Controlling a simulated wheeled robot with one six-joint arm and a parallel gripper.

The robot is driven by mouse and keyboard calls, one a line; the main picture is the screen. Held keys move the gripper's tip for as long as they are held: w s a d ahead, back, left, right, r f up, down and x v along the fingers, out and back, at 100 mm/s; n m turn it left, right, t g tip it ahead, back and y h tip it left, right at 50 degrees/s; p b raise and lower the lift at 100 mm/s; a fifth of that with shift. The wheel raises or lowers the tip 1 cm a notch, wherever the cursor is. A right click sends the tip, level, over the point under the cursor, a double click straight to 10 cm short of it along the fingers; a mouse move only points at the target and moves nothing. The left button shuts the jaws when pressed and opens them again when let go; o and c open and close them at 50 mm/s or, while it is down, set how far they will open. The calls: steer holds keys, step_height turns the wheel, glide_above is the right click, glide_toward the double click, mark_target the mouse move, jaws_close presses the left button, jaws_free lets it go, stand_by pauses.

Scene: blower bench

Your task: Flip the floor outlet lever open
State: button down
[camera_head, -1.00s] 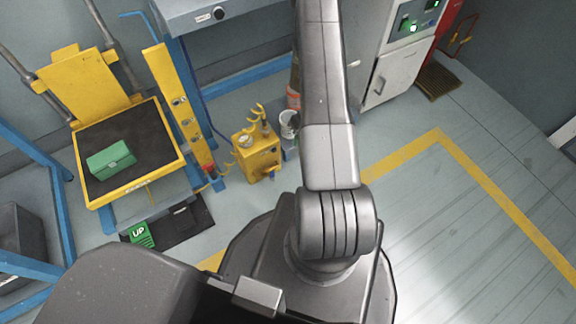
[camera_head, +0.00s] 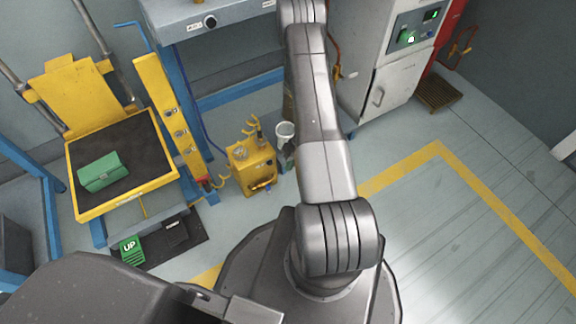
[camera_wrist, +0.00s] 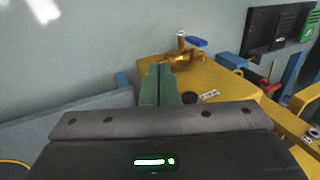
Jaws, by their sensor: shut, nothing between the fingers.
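In the wrist view a brass valve (camera_wrist: 179,60) with a blue lever (camera_wrist: 197,42) stands at the far side of a yellow box. The lever lies roughly level, pointing right. My gripper (camera_wrist: 163,70) shows as two green fingers pressed together with nothing between them. Its tips appear just left of and below the valve; I cannot tell whether they touch it. In the head view the yellow box (camera_head: 250,172) stands on the floor, with a small blue part (camera_head: 267,187) low on its front. My gripper is out of sight there, hidden behind or beyond my arm.
A yellow cart (camera_head: 75,200) carrying a green case (camera_head: 103,172) stands left. A white cup (camera_head: 285,132) is beside the yellow box, close to my arm. A white cabinet (camera_head: 395,85) stands right of the arm. Open floor lies at right.

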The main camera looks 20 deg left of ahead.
mark_target(268, 187)
steer(key=s+a+f+b, duration=0.2)
steer(key=s+a+f, duration=0.2)
steer(key=s+f, duration=0.1)
steer(key=shift+a+f+b, duration=0.15)
steer(key=shift+f+b, duration=0.2)
steer(key=shift+f, duration=0.35)
